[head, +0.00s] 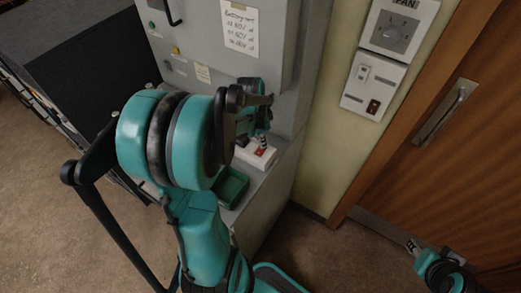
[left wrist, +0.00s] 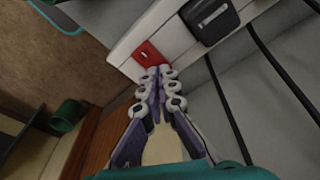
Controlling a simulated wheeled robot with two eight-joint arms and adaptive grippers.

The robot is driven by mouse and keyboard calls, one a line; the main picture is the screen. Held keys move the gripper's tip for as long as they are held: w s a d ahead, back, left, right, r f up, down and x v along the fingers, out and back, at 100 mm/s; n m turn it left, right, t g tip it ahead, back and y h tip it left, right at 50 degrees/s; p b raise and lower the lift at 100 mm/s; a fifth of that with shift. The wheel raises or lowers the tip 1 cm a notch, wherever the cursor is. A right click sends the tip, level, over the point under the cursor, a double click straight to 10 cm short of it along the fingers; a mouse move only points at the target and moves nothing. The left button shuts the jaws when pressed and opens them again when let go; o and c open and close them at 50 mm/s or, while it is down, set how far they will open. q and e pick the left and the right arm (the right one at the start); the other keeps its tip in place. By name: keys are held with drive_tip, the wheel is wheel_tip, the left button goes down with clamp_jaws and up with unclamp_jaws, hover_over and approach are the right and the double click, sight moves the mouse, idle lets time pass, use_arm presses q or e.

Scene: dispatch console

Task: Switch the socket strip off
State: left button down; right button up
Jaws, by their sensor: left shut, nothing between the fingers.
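The white socket strip (head: 242,154) lies on the grey console's ledge. Its red switch (head: 260,151) shows partly beside my fingers. In the left wrist view the red switch (left wrist: 148,53) sits on the white strip, with a black plug (left wrist: 210,20) beside it. My left gripper (head: 262,140) is shut and empty, pointing down at the strip. In the left wrist view its fingertips (left wrist: 159,70) are at the red switch's near edge; I cannot tell whether they touch it. My right gripper (head: 412,246) is at the lower right, far from the strip; its jaws are too small to read.
A green tray (head: 233,184) is on the ledge in front of the strip. The grey cabinet (head: 290,60) rises behind. Wall switches (head: 372,85) and a fan dial (head: 398,30) are to the right, beside a wooden door (head: 470,170).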

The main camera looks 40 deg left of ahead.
use_arm(q)
drive_tip(key=shift+f, duration=0.3)
drive_tip(key=shift+r, duration=0.1)
wheel_tip(320, 180, up, 7)
drive_tip(key=p, duration=0.5)
idle(0.4)
drive_tip(key=shift+d+b, duration=0.4)
drive_tip(key=shift+d, duration=0.15)
drive_tip(key=s+d+f+n+t+b, duration=0.1)
drive_tip(key=s+d+n+t+b, duration=0.1)
drive_tip(key=d+b, duration=0.3)
drive_tip(key=s+d+f+n+t+b, duration=0.2)
drive_tip(key=s+d+b, duration=0.3)
drive_tip(key=d, duration=0.7)
drive_tip(key=shift+s+d+f+n+t+y+b, duration=0.15)
drive_tip(key=shift+s+f+n+t+y+b, duration=0.2)
drive_tip(key=shift+t, duration=0.45)
